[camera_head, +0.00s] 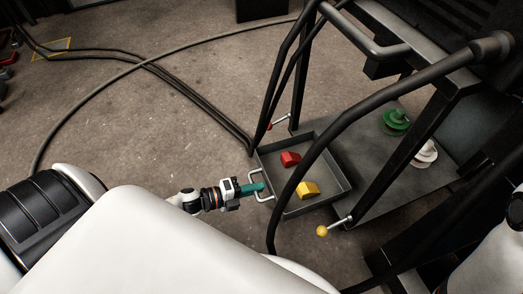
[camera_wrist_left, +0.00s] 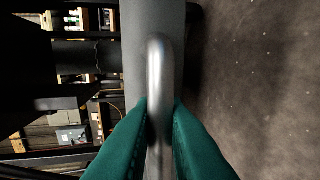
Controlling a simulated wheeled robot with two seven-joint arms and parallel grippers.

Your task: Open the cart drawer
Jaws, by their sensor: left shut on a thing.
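The cart drawer (camera_head: 318,203) is a dark grey open tray on the cart's near side, and it stands out from the cart. A red block (camera_head: 290,159) and a yellow block (camera_head: 307,190) lie in it. My left gripper (camera_head: 262,187) is shut on the silver drawer handle (camera_head: 254,174) at the drawer's front. In the left wrist view the green fingers (camera_wrist_left: 160,125) sit on both sides of the handle bar (camera_wrist_left: 158,65). My right gripper is not in view.
The cart's lower shelf (camera_head: 375,195) carries a green part (camera_head: 396,122) and a white part (camera_head: 424,152). A yellow-knobbed lever (camera_head: 322,230) sticks out near the drawer. Black cart tubes pass over the drawer. Cables (camera_head: 150,66) lie across the floor.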

